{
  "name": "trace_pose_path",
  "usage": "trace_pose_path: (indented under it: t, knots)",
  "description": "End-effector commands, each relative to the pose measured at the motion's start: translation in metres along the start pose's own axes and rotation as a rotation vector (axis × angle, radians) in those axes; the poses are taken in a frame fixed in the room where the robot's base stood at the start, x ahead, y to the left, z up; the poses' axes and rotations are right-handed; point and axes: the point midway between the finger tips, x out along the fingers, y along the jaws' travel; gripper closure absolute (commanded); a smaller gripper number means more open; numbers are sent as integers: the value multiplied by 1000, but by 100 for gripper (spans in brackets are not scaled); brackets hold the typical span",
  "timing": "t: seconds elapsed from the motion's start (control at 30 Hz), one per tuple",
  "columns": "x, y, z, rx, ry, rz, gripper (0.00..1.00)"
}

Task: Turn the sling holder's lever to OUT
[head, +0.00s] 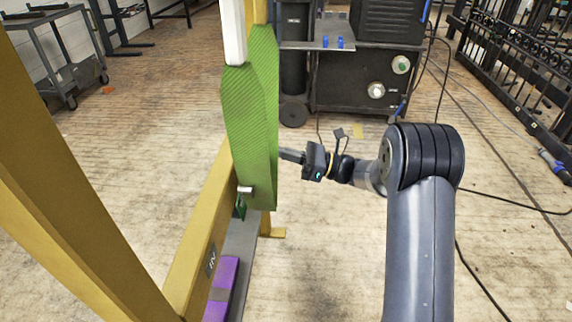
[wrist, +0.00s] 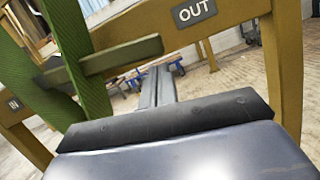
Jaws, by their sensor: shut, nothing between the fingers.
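A wide green sling (head: 248,120) hangs in a loop from a white-ended bar; its green straps (wrist: 75,50) fill the left of the wrist view. A silver peg (head: 246,190) with a small green piece (head: 240,208) shows at the sling's lower left. My gripper (head: 284,154) is shut and empty, at the sling's right edge; contact is unclear.
A yellow frame (head: 200,240) with a slanting post (head: 60,190) stands at left. A purple pad (head: 222,285) lies low beside it. A black cabinet (head: 360,85) stands behind, with cables on the floor at right. The wooden floor ahead of my arm is mostly clear.

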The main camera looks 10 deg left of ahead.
Motion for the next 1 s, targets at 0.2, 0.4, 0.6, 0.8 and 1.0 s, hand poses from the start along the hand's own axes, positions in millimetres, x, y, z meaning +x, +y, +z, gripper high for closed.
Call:
trace_pose_path:
  t: [0.2,0.4,0.6,0.8,1.0]
  knots:
    - [0,0,3,-1,0,-1,100]
    - [0,0,3,0,1,0,100]
    - [2,0,10,1,1,-1,100]
    - [5,-2,22,2,1,-1,100]
    - [6,-3,27,0,1,0,100]
